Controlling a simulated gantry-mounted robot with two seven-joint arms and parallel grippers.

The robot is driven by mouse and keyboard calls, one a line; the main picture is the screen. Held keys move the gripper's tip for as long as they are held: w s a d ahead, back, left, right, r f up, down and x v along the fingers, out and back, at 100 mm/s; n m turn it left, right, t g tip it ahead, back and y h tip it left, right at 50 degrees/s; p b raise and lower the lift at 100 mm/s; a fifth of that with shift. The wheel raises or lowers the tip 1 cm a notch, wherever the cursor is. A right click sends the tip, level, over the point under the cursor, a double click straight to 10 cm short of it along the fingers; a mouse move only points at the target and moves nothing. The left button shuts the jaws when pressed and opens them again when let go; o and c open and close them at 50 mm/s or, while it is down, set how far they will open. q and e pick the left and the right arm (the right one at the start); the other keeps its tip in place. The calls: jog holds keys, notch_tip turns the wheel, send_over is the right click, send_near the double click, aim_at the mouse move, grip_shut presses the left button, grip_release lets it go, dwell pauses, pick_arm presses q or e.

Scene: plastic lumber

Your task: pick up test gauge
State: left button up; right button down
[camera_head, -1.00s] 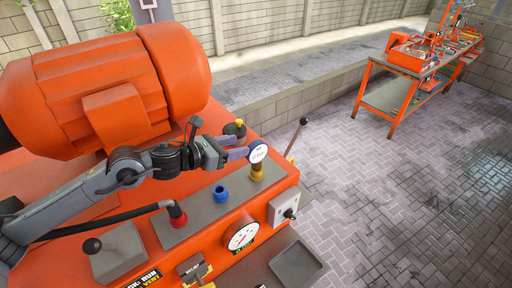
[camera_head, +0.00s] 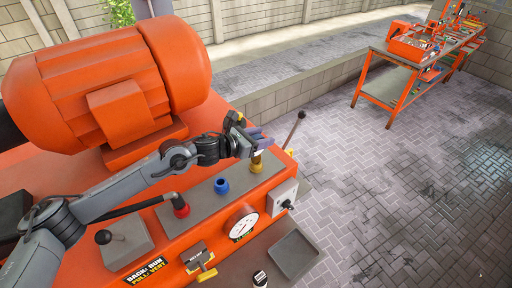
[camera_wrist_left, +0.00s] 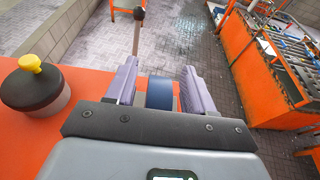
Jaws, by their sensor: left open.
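The test gauge (camera_wrist_left: 159,93) shows in the left wrist view as a dark blue round case seen edge-on between my left gripper's fingers. In the head view my gripper hides most of it, above a brass fitting (camera_head: 257,164) on the orange machine's grey top strip. My left gripper (camera_head: 265,139) is open, with its purple fingers on either side of the gauge. The left wrist view shows the open gripper (camera_wrist_left: 158,85) with a gap between the case and each finger. My right gripper is not in view.
A blue fitting (camera_head: 221,187) and red fitting (camera_head: 181,208) stand on the strip. A black-knobbed lever (camera_head: 294,130) rises beyond the gripper. A dark pot with a yellow knob (camera_wrist_left: 35,85) is close on the left. A shallow tray (camera_head: 294,257) is at the front.

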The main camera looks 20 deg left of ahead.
pick_arm(q)
grip_shut()
dwell(0.3)
jog(key=shift+r, duration=0.15)
